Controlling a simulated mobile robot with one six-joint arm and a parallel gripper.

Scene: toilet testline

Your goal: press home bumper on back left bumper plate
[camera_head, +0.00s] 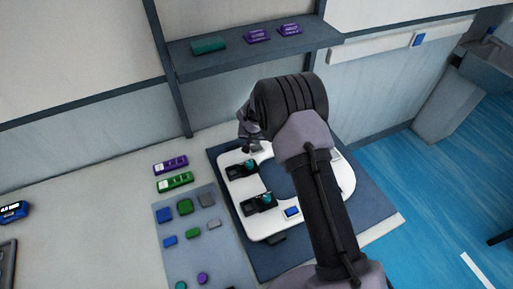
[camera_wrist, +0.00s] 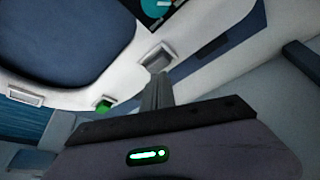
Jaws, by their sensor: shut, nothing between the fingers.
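The white toilet seat (camera_head: 232,197) lies on a dark blue mat, partly hidden by my arm. My gripper (camera_wrist: 157,76) is shut and empty. In the wrist view its fingertips are right at a small grey bumper or plate (camera_wrist: 159,56) on the seat's white underside or rim; I cannot tell whether they touch. A green bumper (camera_wrist: 104,106) sits further left on the same white surface. A pale plate (camera_wrist: 25,95) shows at the far left. In the head view my gripper is at the seat's back left edge, its fingertips mostly hidden by the wrist.
Two black fixtures with teal knobs (camera_head: 266,209) sit on the seat, with a blue bumper (camera_head: 292,212) near its front. A grey-blue parts mat (camera_head: 190,256) holds several small blocks. Purple (camera_head: 171,164) and green (camera_head: 175,181) devices lie behind it. A shelf (camera_head: 230,62) overhangs the back.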

